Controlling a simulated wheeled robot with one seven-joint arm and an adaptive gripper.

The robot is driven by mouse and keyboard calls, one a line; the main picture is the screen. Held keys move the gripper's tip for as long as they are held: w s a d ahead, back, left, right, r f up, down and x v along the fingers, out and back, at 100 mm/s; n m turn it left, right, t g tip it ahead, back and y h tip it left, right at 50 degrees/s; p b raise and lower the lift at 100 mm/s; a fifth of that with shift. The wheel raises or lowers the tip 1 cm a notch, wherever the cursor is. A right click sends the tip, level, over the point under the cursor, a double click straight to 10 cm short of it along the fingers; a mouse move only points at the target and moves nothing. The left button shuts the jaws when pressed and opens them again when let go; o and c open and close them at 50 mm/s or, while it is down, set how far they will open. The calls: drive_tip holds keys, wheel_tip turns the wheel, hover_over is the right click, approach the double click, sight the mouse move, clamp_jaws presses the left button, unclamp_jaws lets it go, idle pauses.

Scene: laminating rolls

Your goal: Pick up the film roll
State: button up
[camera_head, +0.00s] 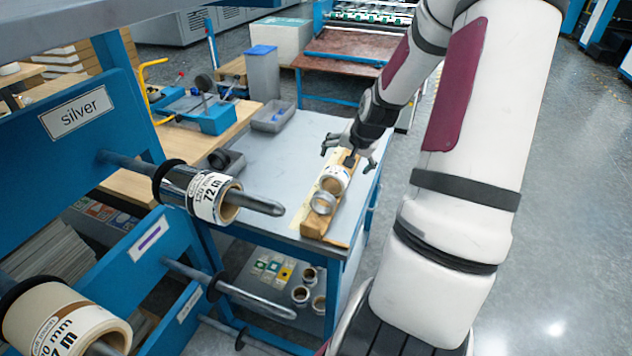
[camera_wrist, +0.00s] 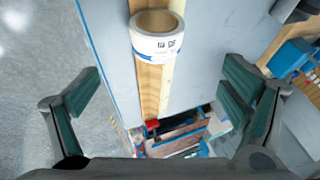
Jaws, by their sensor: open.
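The film roll (camera_head: 334,181) is a small white roll with a printed label and a cardboard core. It sits on a wooden block (camera_head: 314,225) on the grey-topped table. In the wrist view the film roll (camera_wrist: 157,36) is upper centre with its open core showing, ahead of my fingers and not between them. My gripper (camera_head: 350,153) is at the far side of the roll, over the table. In the wrist view my gripper (camera_wrist: 162,115) has its fingers wide apart with nothing between them.
A blue rack at left carries a silver roll (camera_head: 205,193) on a rod and a cream roll (camera_head: 62,322); bare rods jut toward the table. Several rolls (camera_head: 301,295) lie on the lower shelf. A grey bin (camera_head: 272,116) stands at the table's back.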

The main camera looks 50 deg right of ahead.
sight(338, 175)
drive_tip(key=shift+m, duration=0.3)
drive_tip(key=x, duration=0.3)
drive_tip(key=b+x, duration=0.1)
drive_tip(key=x, duration=0.5)
drive_tip(key=shift+s+d+f, duration=0.2)
drive_tip(key=shift+s+d, duration=0.05)
drive_tip(key=shift+s, duration=0.1)
drive_tip(key=x, duration=0.2)
drive_tip(key=a+x, duration=0.1)
drive_tip(key=x, duration=0.1)
drive_tip(key=shift+w+d+b, duration=0.1)
drive_tip(key=shift+d+b, duration=0.05)
drive_tip(key=shift+b, duration=0.2)
drive_tip(key=shift+w+d+f, duration=0.2)
drive_tip(key=shift+w+f, duration=0.1)
drive_tip(key=shift+f, duration=0.25)
drive_tip(key=c, duration=1.3)
